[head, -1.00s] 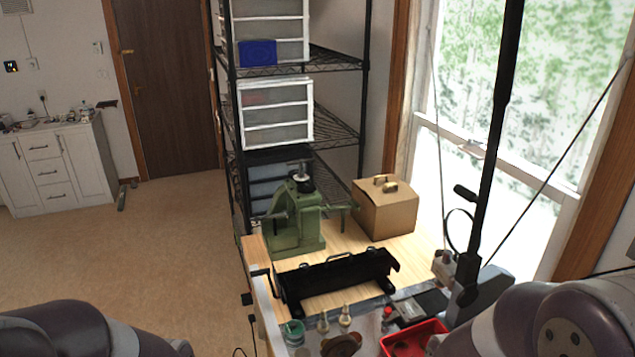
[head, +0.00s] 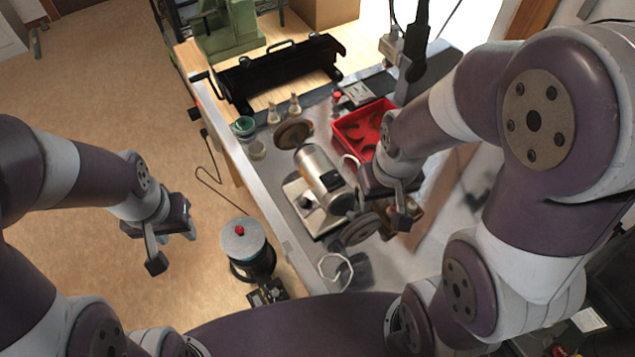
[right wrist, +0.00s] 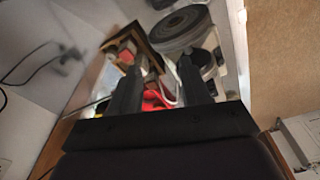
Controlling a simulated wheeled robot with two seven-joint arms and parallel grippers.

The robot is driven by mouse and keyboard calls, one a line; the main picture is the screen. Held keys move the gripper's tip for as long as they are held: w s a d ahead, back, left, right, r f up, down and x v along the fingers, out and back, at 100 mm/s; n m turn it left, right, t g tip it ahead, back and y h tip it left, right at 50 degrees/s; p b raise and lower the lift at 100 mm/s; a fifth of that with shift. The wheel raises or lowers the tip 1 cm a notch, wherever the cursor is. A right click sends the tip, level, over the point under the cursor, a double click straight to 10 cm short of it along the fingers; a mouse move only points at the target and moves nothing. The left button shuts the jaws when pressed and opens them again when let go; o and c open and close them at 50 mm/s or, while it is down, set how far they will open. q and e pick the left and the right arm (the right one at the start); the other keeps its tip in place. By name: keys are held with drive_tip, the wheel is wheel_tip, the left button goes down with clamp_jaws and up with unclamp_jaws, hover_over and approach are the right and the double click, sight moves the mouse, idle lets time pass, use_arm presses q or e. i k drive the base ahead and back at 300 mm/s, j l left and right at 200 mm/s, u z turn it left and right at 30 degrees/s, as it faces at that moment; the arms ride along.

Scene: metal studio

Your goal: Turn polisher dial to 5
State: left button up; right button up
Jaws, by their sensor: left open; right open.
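A bench machine with a silver cylindrical motor (head: 318,170), which looks like the polisher, stands on the worktable between a brown wheel (head: 293,133) and a grey wheel (head: 358,230). A small dark knob (head: 305,202), possibly the dial, sits on its pale base; its number is too small to read. My right gripper (head: 388,207) is open and empty, just right of the motor and above the table. In the right wrist view its fingers (right wrist: 160,85) point towards a grey wheel (right wrist: 187,28). My left gripper (head: 172,250) is open and empty over the floor, left of the table.
A red tray (head: 345,125) lies behind my right gripper. A black machine (head: 280,75) and green press (head: 232,28) stand at the back.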

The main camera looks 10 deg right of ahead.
sight(304, 202)
drive_tip(key=j+z, duration=0.4)
drive_tip(key=k+j+z, duration=0.15)
drive_tip(key=j+z, duration=0.2)
drive_tip(key=k+j+z, duration=0.15)
drive_tip(key=j+z, duration=0.25)
